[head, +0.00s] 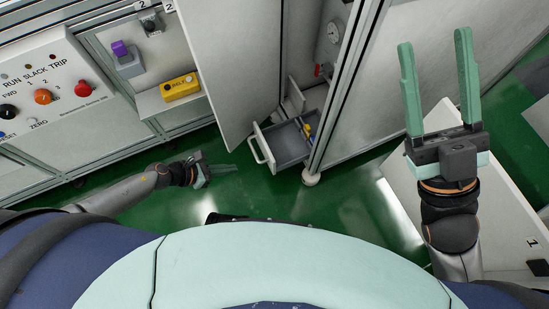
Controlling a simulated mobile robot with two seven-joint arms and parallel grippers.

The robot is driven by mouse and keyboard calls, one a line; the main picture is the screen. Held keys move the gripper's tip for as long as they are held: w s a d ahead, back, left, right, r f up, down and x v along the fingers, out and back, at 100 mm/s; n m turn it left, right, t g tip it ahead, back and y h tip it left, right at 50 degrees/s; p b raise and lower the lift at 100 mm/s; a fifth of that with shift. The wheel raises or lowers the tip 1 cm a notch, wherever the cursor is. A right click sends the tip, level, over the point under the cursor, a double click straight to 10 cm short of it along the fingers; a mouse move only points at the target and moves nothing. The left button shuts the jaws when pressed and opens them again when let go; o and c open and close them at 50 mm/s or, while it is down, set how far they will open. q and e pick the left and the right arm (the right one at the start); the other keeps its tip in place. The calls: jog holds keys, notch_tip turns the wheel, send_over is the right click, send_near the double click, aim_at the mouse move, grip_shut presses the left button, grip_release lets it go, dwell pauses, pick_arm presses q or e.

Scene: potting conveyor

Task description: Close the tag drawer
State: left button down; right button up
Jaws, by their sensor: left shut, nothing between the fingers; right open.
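The tag drawer (284,146) is a small grey drawer with a pale handle (262,150) on its front. It stands open, pulled out low down at the foot of a cabinet, with a small yellow item (307,130) inside near its right side. My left gripper (234,168) is low, left of the drawer handle and apart from it. Its fingers are shut and point right, towards the drawer. My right gripper (436,38) is raised at the right, far from the drawer, with its two green fingers apart and nothing between them.
A large pale door panel (233,65) stands left of the drawer. A control panel (45,90) with knobs and a yellow box (180,87) on a shelf are at the upper left. A white surface (470,205) lies below my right gripper. Green floor (340,200) is clear before the drawer.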

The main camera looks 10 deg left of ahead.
pick_arm(q)
jog(key=f+m, duration=0.1)
jog(key=b, duration=0.4)
send_near(272, 163)
jog(key=x, duration=0.5)
jog(key=shift+a+f, duration=0.2)
jog(key=shift+f, duration=0.4)
jog(key=shift+w+d, duration=0.35)
jog(key=shift+d, duration=0.1)
jog(key=w+d+b, duration=0.1)
jog(key=w+d, duration=0.1)
jog(key=d, duration=0.1)
jog(key=w+d+b, duration=0.1)
jog(key=w+d, duration=0.1)
jog(key=d, duration=0.1)
jog(key=w+d+b, duration=0.1)
jog(key=w+d, duration=0.1)
jog(key=d, duration=0.1)
jog(key=shift+w+d+f, duration=0.1)
jog(key=shift+w+d, duration=0.2)
jog(key=shift+d, duration=0.1)
jog(key=shift+w+d, duration=0.25)
jog(key=shift+d, duration=0.1)
